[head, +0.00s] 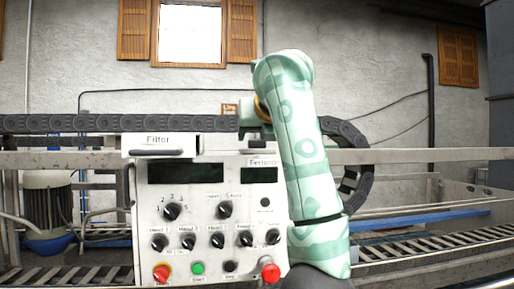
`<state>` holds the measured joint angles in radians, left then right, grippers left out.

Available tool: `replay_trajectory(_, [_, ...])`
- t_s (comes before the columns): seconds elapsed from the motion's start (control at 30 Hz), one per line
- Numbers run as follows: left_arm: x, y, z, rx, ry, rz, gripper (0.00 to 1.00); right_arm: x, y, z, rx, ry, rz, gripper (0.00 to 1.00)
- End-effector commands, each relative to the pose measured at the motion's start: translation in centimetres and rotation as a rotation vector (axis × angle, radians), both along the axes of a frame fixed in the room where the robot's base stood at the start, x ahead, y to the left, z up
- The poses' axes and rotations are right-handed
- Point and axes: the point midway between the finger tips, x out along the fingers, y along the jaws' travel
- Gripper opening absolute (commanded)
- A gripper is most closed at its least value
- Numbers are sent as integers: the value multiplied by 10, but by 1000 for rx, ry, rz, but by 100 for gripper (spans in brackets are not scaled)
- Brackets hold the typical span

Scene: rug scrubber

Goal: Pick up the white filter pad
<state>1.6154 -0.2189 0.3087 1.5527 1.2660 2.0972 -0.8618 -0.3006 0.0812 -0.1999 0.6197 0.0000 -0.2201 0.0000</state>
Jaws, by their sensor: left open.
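No white filter pad shows in the head view. A white drawer front labelled "Filter" (186,144) sits at the top left of the control panel, with a dark handle along its lower edge. It looks closed and its inside is hidden. My left arm rises in front of the panel's right side. My left gripper (250,112) is partly hidden behind the arm, above and right of the drawer and apart from its handle. It is open, and I see nothing held in it. My right gripper is out of view.
The white control panel (186,240) has several black knobs, red buttons and a green button. A second labelled drawer (262,160) is partly hidden by my arm. A dark cable chain (100,123) runs across above the panel. Metal rails and a roller conveyor (430,250) lie behind.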

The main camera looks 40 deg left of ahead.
Motion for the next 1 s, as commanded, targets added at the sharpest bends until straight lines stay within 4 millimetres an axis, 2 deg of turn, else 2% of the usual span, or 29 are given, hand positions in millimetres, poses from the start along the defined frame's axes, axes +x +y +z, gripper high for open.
replay_trajectory(0.1, [13,17,3,2,5,4,65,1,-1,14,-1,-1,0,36])
replay_trajectory(0.23, [25,30,-5,1,4,3,65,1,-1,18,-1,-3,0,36])
replay_trajectory(0.53, [29,34,-9,0,2,1,65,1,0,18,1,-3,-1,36])
replay_trajectory(0.7, [29,34,-9,0,2,1,18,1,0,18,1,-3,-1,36])
replay_trajectory(1.0, [29,34,-9,0,2,1,17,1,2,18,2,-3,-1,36])
